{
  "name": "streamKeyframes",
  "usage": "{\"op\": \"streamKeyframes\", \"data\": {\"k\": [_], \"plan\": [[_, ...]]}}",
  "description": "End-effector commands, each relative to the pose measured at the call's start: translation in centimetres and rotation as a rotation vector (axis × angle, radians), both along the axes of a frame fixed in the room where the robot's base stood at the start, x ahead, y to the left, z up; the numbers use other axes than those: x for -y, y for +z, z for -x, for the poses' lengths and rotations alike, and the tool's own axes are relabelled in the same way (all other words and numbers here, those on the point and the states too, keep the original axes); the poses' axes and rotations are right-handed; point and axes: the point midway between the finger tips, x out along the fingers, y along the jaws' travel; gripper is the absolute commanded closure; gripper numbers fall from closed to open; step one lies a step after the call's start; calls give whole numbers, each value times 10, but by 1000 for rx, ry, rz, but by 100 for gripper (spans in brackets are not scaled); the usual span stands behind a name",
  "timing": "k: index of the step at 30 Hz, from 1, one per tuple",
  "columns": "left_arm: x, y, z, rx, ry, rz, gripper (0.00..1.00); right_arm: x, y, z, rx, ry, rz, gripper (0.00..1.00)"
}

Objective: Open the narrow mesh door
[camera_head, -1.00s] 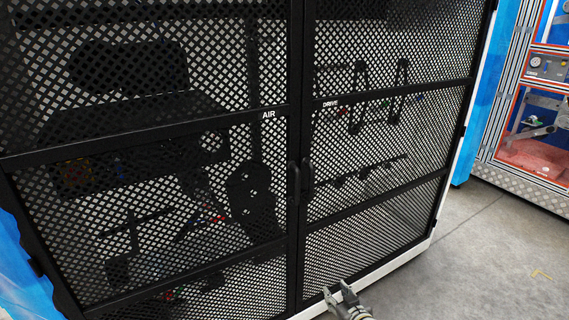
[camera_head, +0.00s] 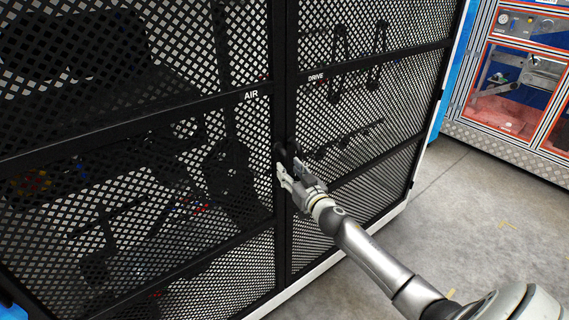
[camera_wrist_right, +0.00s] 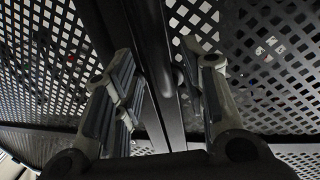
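The narrow mesh door (camera_head: 365,62) is the right-hand black perforated door, marked DRIVE. It is shut beside the wider AIR door (camera_head: 150,123). Black upright handles stand on the two meeting door edges and are partly hidden behind my right gripper. My right gripper (camera_head: 289,172) is at the handles, its fingers pointing at the door seam. In the right wrist view its fingers (camera_wrist_right: 165,85) are apart, one on each side of the dark frame posts. A dark rounded handle part shows between them, near the right finger; contact cannot be told. My left gripper is out of view.
Dark equipment shows through the mesh. Bare grey concrete floor (camera_head: 470,215) lies to the right of the cabinet. A metal-framed enclosure (camera_head: 505,140) with orange-edged windows stands at the back right.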

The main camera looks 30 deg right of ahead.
Motion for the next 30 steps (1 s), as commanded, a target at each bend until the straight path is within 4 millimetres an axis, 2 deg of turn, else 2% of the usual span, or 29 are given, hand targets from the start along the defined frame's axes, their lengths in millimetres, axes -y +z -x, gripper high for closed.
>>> {"op": "streamKeyframes", "data": {"k": [3, 9, 20, 23, 30], "plan": [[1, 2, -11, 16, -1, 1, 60, 2, 1, -17, 1, 0, -1, 61], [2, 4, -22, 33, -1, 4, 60, 3, 0, -34, 0, 1, -1, 61], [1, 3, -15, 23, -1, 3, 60, 4, -1, -38, -1, 2, -1, 61], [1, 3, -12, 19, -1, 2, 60, 4, -1, -38, -1, 1, -1, 70], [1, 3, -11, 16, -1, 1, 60, 4, -1, -38, -1, 1, -1, 100]]}}
